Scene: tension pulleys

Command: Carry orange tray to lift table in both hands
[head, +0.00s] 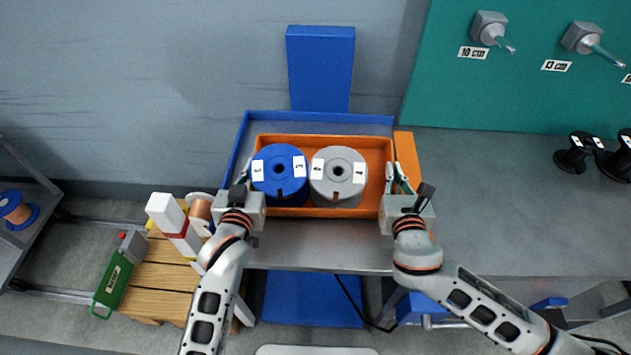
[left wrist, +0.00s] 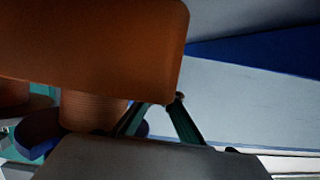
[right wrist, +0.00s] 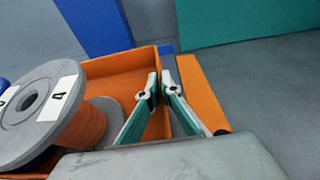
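The orange tray (head: 375,145) carries a spool with a blue flange (head: 279,172) and one with a grey flange (head: 338,175), side by side. It is in front of and partly over the blue-rimmed lift table (head: 320,116); whether it touches is unclear. My right gripper (head: 394,175) is at the tray's right wall, and in the right wrist view its fingers (right wrist: 160,85) close on that wall. My left gripper (head: 246,172) is at the left end. In the left wrist view its fingertips (left wrist: 175,99) come together at the orange wall's edge (left wrist: 120,50), which partly hides the grip.
An orange strip (head: 408,160) lies right of the tray on the grey bench (head: 500,200). A wooden pallet (head: 160,280) with a white and red post and a copper spool (head: 201,208) is at lower left. A blue column (head: 320,70) stands behind. Black spools (head: 573,155) sit far right.

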